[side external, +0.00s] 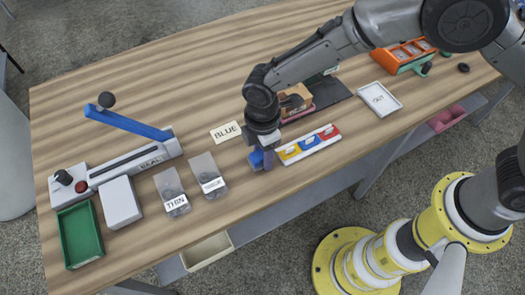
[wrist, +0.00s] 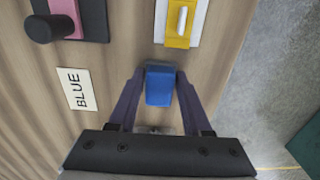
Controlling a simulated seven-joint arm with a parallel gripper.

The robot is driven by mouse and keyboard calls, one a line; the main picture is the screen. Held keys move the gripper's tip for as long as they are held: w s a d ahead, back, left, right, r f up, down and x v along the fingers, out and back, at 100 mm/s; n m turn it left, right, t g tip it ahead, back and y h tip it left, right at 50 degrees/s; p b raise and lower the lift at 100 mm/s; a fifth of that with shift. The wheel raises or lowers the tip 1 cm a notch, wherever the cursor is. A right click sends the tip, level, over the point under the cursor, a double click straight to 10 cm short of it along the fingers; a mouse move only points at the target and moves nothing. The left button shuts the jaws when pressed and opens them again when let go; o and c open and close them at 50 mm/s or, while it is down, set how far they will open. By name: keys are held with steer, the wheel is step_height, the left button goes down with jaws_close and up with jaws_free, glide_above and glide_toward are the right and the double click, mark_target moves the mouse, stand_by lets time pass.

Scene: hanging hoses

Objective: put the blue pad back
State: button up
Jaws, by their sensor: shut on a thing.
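The blue pad (wrist: 160,86) is between the two fingers of my gripper (wrist: 160,92), which is shut on it. In the side view the blue pad (side external: 256,159) shows partly behind my gripper (side external: 264,157), just left of a white rack. The white rack (side external: 284,161) carries yellow, blue and red pieces with small white parts on top. In the wrist view the rack (wrist: 160,20) and its yellow piece (wrist: 181,22) lie ahead of the held pad, with a gap between. Whether the pad touches the table is unclear. A "BLUE" card (side external: 225,132) lies left of my gripper.
Behind my gripper is a dark mat (side external: 330,92) with a pink piece and a brown block. A white frame (side external: 380,99) lies at right. Two labelled clear packets (side external: 171,191), a sealer (side external: 130,160) and a green tray (side external: 80,236) are at left. The table's front edge is close.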

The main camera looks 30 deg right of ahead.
steer(key=shift+f, duration=0.15)
steer(key=o, duration=1.2)
step_height(320, 180, up, 12)
steer(key=shift+r, duration=0.2)
